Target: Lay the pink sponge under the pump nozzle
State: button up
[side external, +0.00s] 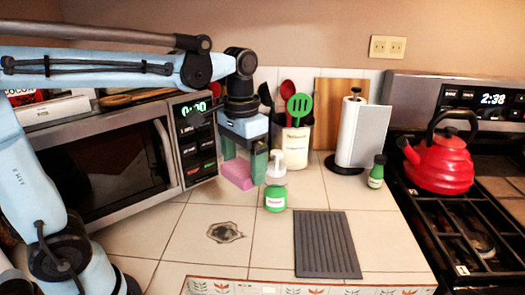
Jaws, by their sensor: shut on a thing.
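The pink sponge (236,174) is a flat block behind and left of the soap pump, at or just above the tiled counter; I cannot tell if it touches. My gripper (244,163), blue with green fingers, points down and is shut on the sponge, partly covering it. The soap pump bottle (275,197) stands upright with green soap in its lower part and a white pump top (275,160). The right finger is close to the pump top in the picture. The nozzle's direction is hard to make out.
The microwave (110,160) is close on the left. A utensil crock (291,135) stands behind the pump. A paper towel holder (357,135), a small green bottle (377,172) and a grey ridged mat (325,245) are to the right. The front-left counter is mostly clear.

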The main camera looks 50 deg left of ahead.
dwell(0.4)
jog(key=s+d+f+m, duration=0.1)
jog(key=d+f+m, duration=0.2)
jog(key=d+m, duration=0.3)
jog(key=s+d+f+m, duration=0.1)
jog(key=d+f+m, duration=0.2)
jog(key=d, duration=0.6)
jog(key=w+a+f, duration=0.4)
jog(key=w+a, duration=0.1)
jog(key=w+a+f, duration=0.2)
jog(key=a+f, duration=0.1)
jog(key=shift+w+a, duration=0.2)
jog(key=shift+a, duration=0.05)
jog(key=shift+a+f, duration=0.1)
jog(key=shift+f, duration=1.95)
jog(key=shift+f, duration=0.15)
jog(key=o, duration=0.7)
jog(key=shift+o, duration=0.2)
